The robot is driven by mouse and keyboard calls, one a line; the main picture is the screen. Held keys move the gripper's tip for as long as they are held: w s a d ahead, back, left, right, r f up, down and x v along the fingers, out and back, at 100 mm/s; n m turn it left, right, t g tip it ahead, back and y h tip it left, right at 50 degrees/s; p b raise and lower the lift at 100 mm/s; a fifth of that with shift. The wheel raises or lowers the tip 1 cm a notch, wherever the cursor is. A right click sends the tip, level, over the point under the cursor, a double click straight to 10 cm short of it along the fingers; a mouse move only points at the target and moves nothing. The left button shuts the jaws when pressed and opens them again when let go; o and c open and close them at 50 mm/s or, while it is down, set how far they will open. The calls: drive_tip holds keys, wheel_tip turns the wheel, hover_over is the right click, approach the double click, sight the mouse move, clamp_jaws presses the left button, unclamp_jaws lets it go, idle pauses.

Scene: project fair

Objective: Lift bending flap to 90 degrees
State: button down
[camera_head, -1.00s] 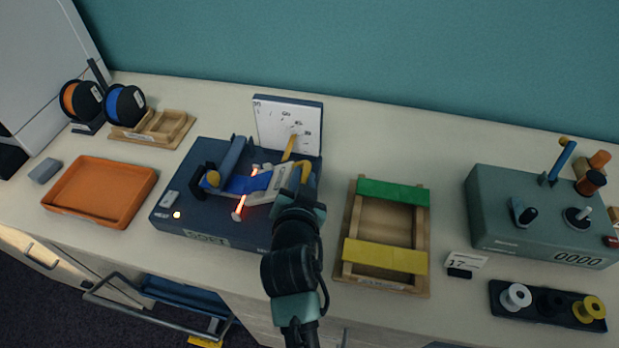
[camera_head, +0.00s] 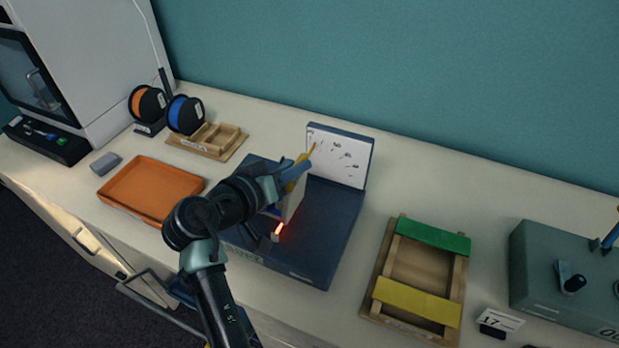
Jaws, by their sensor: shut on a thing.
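The dark blue bending machine (camera_head: 325,225) stands on the bench, partly hidden behind my arm. Its pale flap (camera_head: 293,204) now stands steeply, close to upright, with its broad face toward the right. My gripper (camera_head: 290,176) is at the flap's upper edge, shut on the flap's handle; the fingers hide most of the grip. The yellow pointer (camera_head: 311,151) reaches up beside the left edge of the white angle board (camera_head: 338,157). The board's figures are too small to read. The heater bar (camera_head: 279,229) glows red at the flap's foot.
An orange tray (camera_head: 199,188) lies left of the machine, near my arm. A wooden frame with green and yellow strips (camera_head: 379,262) is to the right, and a grey-green box (camera_head: 540,275) is farther right. Bare bench lies between machine and frame.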

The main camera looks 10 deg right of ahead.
drive_tip(key=shift+w+a+n+h, duration=0.4)
drive_tip(key=shift+w+a+n, duration=0.15)
drive_tip(key=shift+a, duration=0.25)
drive_tip(key=c, duration=0.8)
unclamp_jaws()
drive_tip(key=shift+c, duration=0.2)
drive_tip(key=b+v, duration=0.3)
drive_tip(key=v, duration=1)
drive_tip(key=shift+r, duration=0.15)
drive_tip(key=shift+w, duration=0.15)
